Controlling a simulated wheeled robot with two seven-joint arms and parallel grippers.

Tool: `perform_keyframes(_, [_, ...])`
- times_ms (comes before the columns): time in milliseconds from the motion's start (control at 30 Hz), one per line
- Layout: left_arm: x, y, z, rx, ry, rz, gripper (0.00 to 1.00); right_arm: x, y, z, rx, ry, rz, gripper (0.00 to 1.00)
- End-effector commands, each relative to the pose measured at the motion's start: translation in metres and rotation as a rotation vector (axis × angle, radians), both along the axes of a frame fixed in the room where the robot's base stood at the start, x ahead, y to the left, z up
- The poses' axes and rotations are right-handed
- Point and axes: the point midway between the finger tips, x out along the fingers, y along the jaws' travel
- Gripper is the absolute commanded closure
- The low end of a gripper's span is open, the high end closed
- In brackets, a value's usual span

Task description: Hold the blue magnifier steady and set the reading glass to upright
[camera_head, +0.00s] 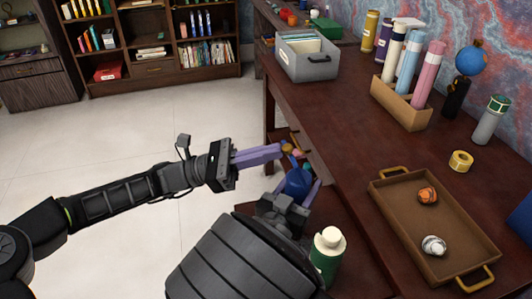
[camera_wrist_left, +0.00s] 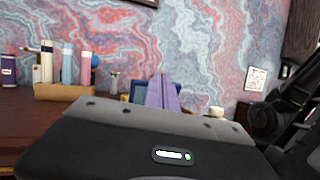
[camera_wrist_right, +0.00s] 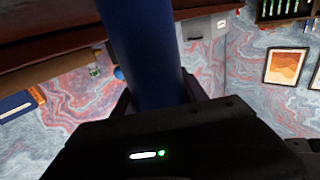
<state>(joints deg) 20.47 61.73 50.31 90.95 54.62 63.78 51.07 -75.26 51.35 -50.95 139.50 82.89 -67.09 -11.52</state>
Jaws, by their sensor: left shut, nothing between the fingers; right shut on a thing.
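The blue magnifier (camera_head: 298,182) is between the purple fingers of my right gripper (camera_head: 297,184), beside the desk's left edge. In the right wrist view its thick blue body (camera_wrist_right: 145,55) fills the space between the fingers. My left gripper (camera_head: 282,151) has its purple fingers pressed together, pointing right, with the tips close to a small gold-brown piece (camera_head: 287,148) just above the blue part. I cannot tell whether they touch. The shut left fingers also show in the left wrist view (camera_wrist_left: 161,92). The magnifier's lens and the dial of its reading are not discernible.
The dark red desk (camera_head: 345,150) carries a brown tray (camera_head: 385,205) with two crumpled balls, a tape roll (camera_head: 461,161), a box of tubes (camera_head: 400,102) and a grey file bin (camera_head: 307,58).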

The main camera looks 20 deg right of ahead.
Motion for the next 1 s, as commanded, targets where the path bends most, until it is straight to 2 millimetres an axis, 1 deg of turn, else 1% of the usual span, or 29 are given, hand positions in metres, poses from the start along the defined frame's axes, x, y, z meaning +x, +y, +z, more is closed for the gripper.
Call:
perform_keyframes(300, [-0.002, -0.023, 0.018, 0.246, -0.015, -0.001, 1.00, 0.000, 0.000, 0.000, 0.000, 0.001, 0.001, 1.00])
perform_keyframes(433, [-0.001, -0.030, 0.021, 0.246, -0.007, 0.001, 1.00, 0.000, 0.000, 0.000, -0.001, 0.001, 0.001, 1.00])
perform_keyframes(800, [0.000, -0.028, 0.021, 0.244, -0.007, 0.001, 1.00, 0.001, 0.001, 0.000, -0.001, 0.001, 0.004, 1.00])
perform_keyframes(933, [0.003, -0.020, 0.021, 0.245, -0.008, 0.003, 1.00, 0.001, 0.001, 0.000, 0.000, 0.001, 0.004, 1.00])
perform_keyframes(1000, [0.005, -0.011, 0.022, 0.245, -0.008, 0.003, 1.00, 0.001, 0.001, 0.000, 0.001, 0.001, 0.003, 1.00])
